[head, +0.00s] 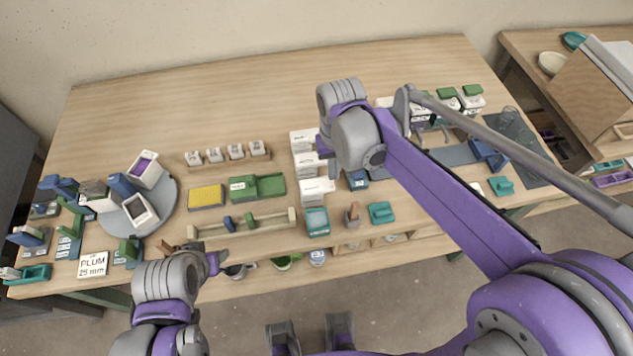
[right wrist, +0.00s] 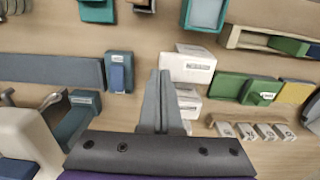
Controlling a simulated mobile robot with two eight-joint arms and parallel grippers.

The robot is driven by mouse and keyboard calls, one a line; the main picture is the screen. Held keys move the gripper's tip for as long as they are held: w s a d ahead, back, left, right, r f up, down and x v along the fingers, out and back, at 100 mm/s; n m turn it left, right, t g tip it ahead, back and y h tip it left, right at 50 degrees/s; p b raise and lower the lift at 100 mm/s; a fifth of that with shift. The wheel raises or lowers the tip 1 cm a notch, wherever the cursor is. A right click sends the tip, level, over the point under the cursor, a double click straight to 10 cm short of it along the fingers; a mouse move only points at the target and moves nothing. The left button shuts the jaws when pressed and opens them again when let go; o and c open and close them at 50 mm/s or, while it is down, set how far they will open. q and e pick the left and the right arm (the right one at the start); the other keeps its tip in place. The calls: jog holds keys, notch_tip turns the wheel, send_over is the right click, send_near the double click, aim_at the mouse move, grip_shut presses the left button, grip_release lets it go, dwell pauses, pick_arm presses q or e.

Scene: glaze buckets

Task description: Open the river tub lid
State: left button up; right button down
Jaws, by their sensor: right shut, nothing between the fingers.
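I cannot read which tub is marked river. White labelled tubs (head: 318,188) stand in a column at mid table; in the right wrist view, white tubs (right wrist: 187,67) lie just right of my fingers. My right gripper (right wrist: 156,100) is shut and empty above the table, its fingers close beside those tubs; whether they touch cannot be told. In the head view my right wrist hides its fingers and part of the column. More white tubs with green lids (head: 472,98) stand at the back right, partly behind my right arm. My left gripper (head: 212,263) is by the front edge, fingers unclear.
A teal tray (head: 316,221), a green box (head: 270,186), a yellow pad (head: 206,196) and a wooden rack (head: 243,223) lie near the column. A grey round turntable (head: 165,196) with open tubs stands left. The back left table is clear.

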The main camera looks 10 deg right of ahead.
jog(key=shift+f+b, duration=0.9)
jog(key=shift+f, duration=0.5)
jog(key=shift+d+r, duration=0.15)
pick_arm(q)
jog(key=r+p, duration=0.2)
jog(key=w+r+p, duration=0.1)
jog(key=r+p, duration=0.1)
jog(key=p, duration=0.1)
jog(key=shift+w+r, duration=0.1)
jog(key=shift+w, duration=0.1)
pick_arm(e)
notch_tip(320, 180, up, 8)
jog(key=d, duration=0.2)
jog(key=shift+d, duration=0.3)
jog(key=shift+w, duration=0.1)
pick_arm(q)
jog(key=shift+s, duration=0.1)
